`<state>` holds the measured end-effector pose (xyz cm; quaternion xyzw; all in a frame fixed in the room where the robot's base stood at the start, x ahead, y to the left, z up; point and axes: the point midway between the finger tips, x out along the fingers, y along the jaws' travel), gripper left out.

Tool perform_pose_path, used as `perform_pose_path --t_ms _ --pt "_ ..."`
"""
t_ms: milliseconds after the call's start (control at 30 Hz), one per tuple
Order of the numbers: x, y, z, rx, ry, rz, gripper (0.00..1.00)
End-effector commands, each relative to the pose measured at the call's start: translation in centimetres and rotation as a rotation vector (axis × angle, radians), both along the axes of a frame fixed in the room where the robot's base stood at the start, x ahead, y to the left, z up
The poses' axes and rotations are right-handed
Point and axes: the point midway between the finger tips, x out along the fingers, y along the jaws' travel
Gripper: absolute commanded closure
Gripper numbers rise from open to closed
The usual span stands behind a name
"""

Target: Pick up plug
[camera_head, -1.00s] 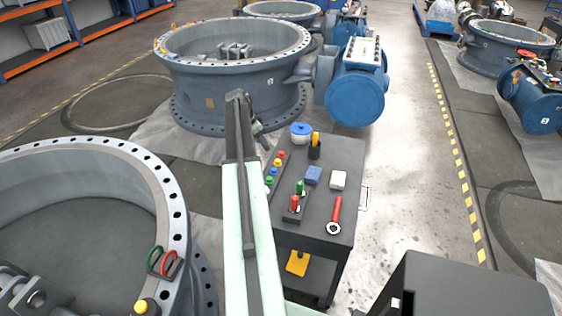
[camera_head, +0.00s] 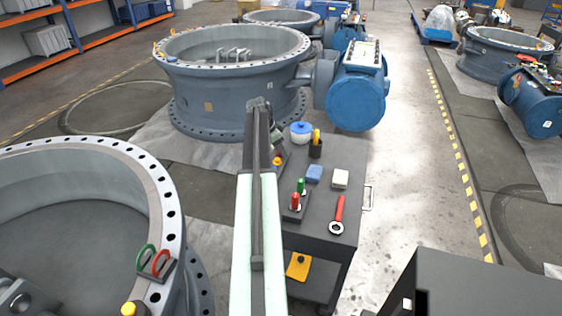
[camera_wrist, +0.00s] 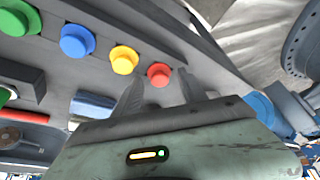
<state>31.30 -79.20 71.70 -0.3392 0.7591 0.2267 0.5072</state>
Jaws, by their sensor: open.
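A row of round coloured plugs stands along the left edge of the cart top. The wrist view shows a red plug (camera_wrist: 159,75), a yellow plug (camera_wrist: 124,60), a blue plug (camera_wrist: 77,41) and a green plug (camera_wrist: 19,18). My gripper (camera_wrist: 160,82) is open and empty, with its two fingers on either side of the red plug in the picture. I cannot tell whether they touch it. In the head view my arm hides most of the row; the yellow plug (camera_head: 277,162) shows beside it.
A large valve ring (camera_head: 215,90) stands behind.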

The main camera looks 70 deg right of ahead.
Motion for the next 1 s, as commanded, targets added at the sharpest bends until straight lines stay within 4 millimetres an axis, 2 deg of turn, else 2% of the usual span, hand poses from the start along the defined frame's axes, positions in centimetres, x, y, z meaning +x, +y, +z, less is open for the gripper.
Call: perform_pose_path --t_ms 33,200,367,400,733,867,1000 --pt "-0.1 -0.1 -0.5 0.0 0.0 0.0 0.51" --pt "-0.1 -0.1 -0.2 0.0 0.0 0.0 0.51" --pt "0.1 0.0 -0.1 0.0 0.0 0.002 0.95" --pt "0.1 0.0 -0.1 0.0 0.0 0.002 1.0" --pt "0.0 0.0 0.3 0.0 0.0 0.001 1.0" --pt "0.1 0.0 1.6 0.0 0.0 0.001 1.0" --pt "0.1 0.0 3.6 0.0 0.0 0.001 1.0"
